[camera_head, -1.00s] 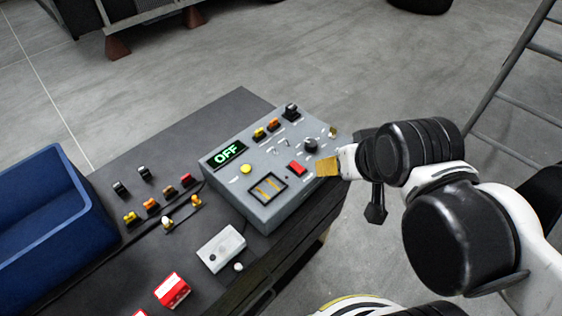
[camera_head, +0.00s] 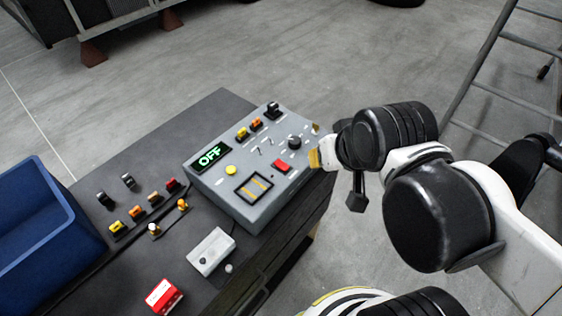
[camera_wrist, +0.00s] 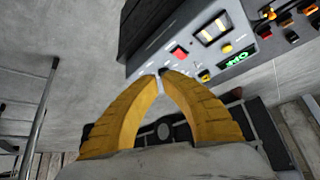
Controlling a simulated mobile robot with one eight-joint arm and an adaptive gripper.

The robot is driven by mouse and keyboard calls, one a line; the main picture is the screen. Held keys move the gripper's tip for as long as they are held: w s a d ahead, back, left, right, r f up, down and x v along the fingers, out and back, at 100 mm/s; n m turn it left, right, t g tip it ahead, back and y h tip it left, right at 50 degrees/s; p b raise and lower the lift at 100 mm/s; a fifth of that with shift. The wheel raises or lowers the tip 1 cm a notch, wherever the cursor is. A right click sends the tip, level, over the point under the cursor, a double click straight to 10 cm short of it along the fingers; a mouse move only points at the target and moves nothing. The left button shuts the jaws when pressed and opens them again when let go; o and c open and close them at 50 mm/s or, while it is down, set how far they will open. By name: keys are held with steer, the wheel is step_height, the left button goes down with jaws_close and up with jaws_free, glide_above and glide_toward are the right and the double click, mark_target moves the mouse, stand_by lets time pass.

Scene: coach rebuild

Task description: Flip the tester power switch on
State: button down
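The grey tester box (camera_head: 222,198) stands on a dark bench, and its green display (camera_head: 210,156) reads OFF. A red rocker switch (camera_head: 281,166) sits on its top near the right edge, with small metal toggles and a black knob (camera_head: 294,142) beside it. I cannot read which one is labelled power. The red switch also shows in the wrist view (camera_wrist: 180,52). My gripper (camera_head: 315,158) is at the box's right edge. In the wrist view, its yellow fingertips (camera_wrist: 160,74) nearly meet, with nothing visible held, in front of the panel; contact cannot be told.
A blue bin (camera_head: 45,225) stands at the left of the bench (camera_head: 130,260). A white box (camera_head: 210,252), a red-and-white item (camera_head: 163,296) and several small coloured switches lie nearby. A ladder (camera_head: 475,90) stands at right; open floor surrounds the bench.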

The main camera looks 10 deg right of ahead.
steer(key=w+a+r+m+g+p, duration=0.2)
steer(key=w+m, duration=0.2)
steer(key=w, duration=0.1)
steer(key=m+g+y+p, duration=0.1)
steer(key=m+g+p, duration=0.25)
steer(key=m, duration=0.25)
glide_above(278, 162)
steer(key=s+d, duration=0.1)
steer(key=s, duration=0.1)
steer(key=f, duration=0.2)
steer(key=shift+w+d+b, duration=0.15)
steer(key=shift+d+b, duration=0.05)
steer(key=shift+b, duration=0.1)
steer(key=shift+f, duration=0.1)
steer(key=f+b, duration=0.1)
steer(key=f, duration=0.3)
steer(key=w+f+b, duration=0.1)
steer(key=f+b, duration=0.1)
steer(key=f, duration=0.3)
steer(key=a+f+b, duration=0.1)
steer(key=f+b, duration=0.1)
steer(key=f, duration=0.2)
steer(key=shift+w+f, duration=0.3)
steer(key=shift+b, duration=0.3)
